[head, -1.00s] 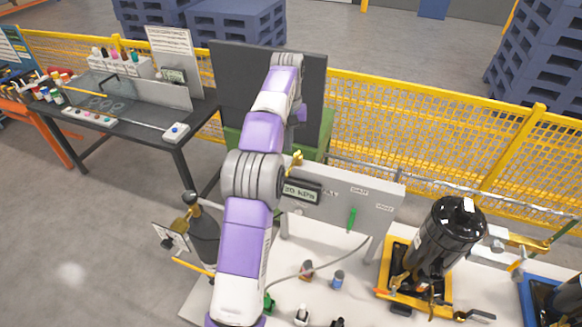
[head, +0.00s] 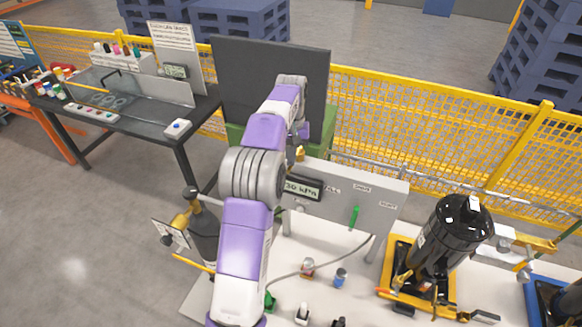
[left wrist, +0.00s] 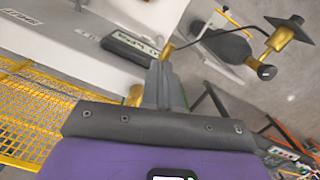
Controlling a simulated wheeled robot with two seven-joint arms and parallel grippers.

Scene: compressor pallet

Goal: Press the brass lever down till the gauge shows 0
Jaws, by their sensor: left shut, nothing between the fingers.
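The grey panel (head: 375,196) carries the gauge (head: 305,188), whose visible part reads about 30 kPa; my arm may cover its left end. A small brass piece (head: 299,154), apparently part of the lever, stands at the panel's top edge beside my arm. In the left wrist view, brass shows past the fingertips (left wrist: 168,50) and left of the fingers (left wrist: 134,95); I cannot tell if both belong to one lever. My left gripper (left wrist: 160,68) is shut and empty, close to this brass; contact is unclear. The gauge there (left wrist: 130,46) is upside down and unreadable. My right gripper is out of view.
A green handle (head: 354,216) is on the panel. A black compressor (head: 452,240) stands in a yellow tray at the right. A dark cylinder with brass fittings (head: 203,228) stands left of my arm. Small items lie on the white top. A yellow mesh fence (head: 420,140) runs behind.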

